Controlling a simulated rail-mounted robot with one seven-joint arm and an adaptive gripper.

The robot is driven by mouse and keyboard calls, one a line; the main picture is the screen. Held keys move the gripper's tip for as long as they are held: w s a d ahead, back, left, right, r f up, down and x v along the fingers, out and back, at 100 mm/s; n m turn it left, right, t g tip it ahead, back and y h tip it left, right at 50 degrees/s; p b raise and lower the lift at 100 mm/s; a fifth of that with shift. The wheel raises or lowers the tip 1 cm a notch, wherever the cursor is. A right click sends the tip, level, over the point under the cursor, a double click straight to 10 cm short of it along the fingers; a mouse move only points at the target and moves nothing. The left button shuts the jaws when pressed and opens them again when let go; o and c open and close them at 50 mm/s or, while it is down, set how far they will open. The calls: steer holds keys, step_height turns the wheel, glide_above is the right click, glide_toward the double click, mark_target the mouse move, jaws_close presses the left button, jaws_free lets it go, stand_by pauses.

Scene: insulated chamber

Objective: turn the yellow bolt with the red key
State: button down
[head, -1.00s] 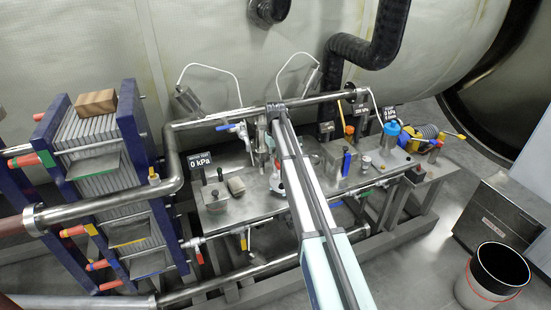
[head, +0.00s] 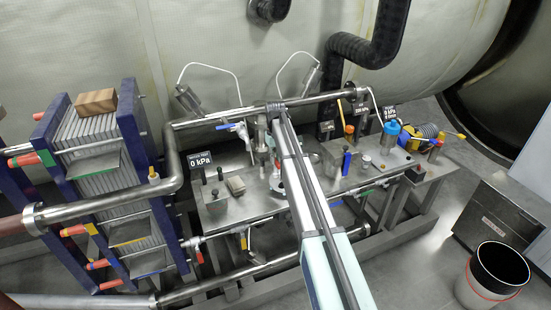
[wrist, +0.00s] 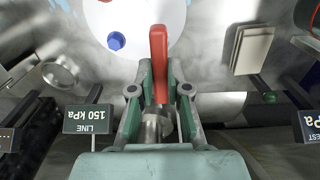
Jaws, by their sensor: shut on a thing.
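My gripper (wrist: 160,78) is shut on a red key (wrist: 158,48) in the wrist view. The key's red bar stands between the two fingers and extends past their tips over a white disc (wrist: 125,22). A shiny metal cylinder sits lower between the fingers; I cannot tell whether it belongs to the key. A yellow-topped piece (head: 153,175) shows at the stack's right edge. The gripper is well away from both.
The steel bench (head: 240,208) carries valves, knobs and pressure displays. A thick pipe (head: 110,208) crosses in front of the plate stack (head: 90,135). A wooden block (head: 96,101) lies on top of the stack. A bin (head: 490,280) stands at lower right, with clear floor beside it.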

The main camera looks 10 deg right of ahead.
steer(key=c, duration=1.1)
jaws_free()
steer(key=shift+o, duration=0.2)
steer(key=shift+r, duration=0.15)
step_height(320, 180, up, 12)
steer(key=shift+c, duration=0.3)
steer(key=shift+c, duration=0.9)
